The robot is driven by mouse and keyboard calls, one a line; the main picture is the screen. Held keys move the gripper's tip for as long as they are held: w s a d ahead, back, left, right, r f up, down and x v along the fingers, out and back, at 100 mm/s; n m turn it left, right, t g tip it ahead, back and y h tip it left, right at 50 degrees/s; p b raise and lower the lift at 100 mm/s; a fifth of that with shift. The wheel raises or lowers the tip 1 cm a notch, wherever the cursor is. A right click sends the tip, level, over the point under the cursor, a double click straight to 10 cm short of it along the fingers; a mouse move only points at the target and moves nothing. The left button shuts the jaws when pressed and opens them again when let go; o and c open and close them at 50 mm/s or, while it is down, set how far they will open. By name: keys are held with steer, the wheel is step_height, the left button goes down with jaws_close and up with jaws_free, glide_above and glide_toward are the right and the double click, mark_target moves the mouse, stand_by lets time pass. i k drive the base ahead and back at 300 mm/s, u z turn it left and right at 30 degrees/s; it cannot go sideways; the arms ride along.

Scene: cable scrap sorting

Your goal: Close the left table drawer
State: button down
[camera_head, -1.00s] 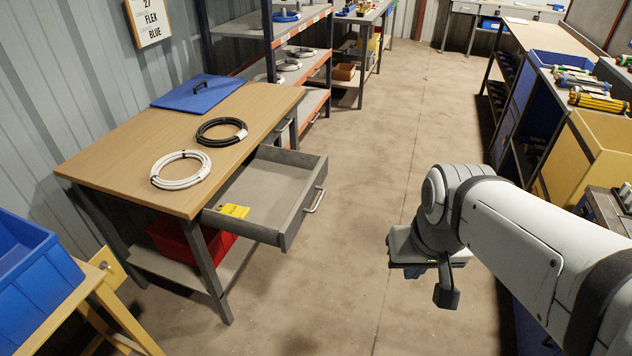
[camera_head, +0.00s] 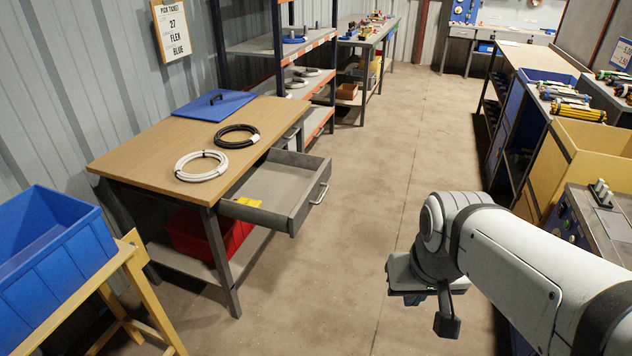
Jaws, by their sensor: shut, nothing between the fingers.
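The left table drawer (camera_head: 268,188) is grey and stands pulled out from the wooden table (camera_head: 140,160) at the left. A yellow tag or block (camera_head: 247,202) lies at its near left corner. The drawer's metal handle (camera_head: 320,193) is on its front, facing right. My gripper (camera_head: 447,322) is shut and empty. It hangs at the lower right over the floor, well apart from the drawer. A second, farther handle (camera_head: 292,134) shows on the table's front beyond the open drawer, and that part is shut.
A white cable coil (camera_head: 201,166), a black coil (camera_head: 236,136) and a blue lid (camera_head: 214,105) lie on the tabletop. A blue bin (camera_head: 50,250) on a yellow stand is at the lower left. A red bin (camera_head: 195,232) sits under the table. Floor (camera_head: 365,170) between drawer and right benches is clear.

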mark_target(288, 184)
steer(key=u, duration=0.1)
steer(key=i, duration=0.95)
steer(key=z, duration=0.05)
